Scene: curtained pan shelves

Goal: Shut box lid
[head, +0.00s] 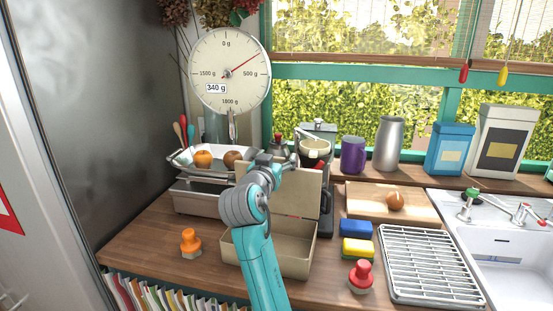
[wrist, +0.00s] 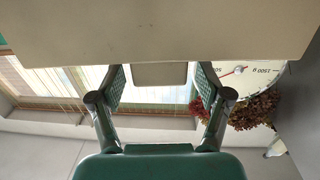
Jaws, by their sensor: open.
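The beige box (head: 270,250) sits on the wooden counter with its lid (head: 298,190) raised, roughly upright at the back. In the wrist view, a broad beige panel, apparently the lid (wrist: 160,30), crosses the top. A small beige tab (wrist: 160,74) shows between the spread fingers of my gripper (wrist: 160,78). The gripper is open. I cannot tell whether the fingers touch the lid.
A scale (head: 229,72) with fruit in its tray stands behind left. An orange knobbed stamp (head: 190,243) is left of the box. A blue sponge (head: 356,228), a yellow sponge (head: 357,249), a red knobbed stamp (head: 361,277) and a wire rack (head: 430,265) are to the right.

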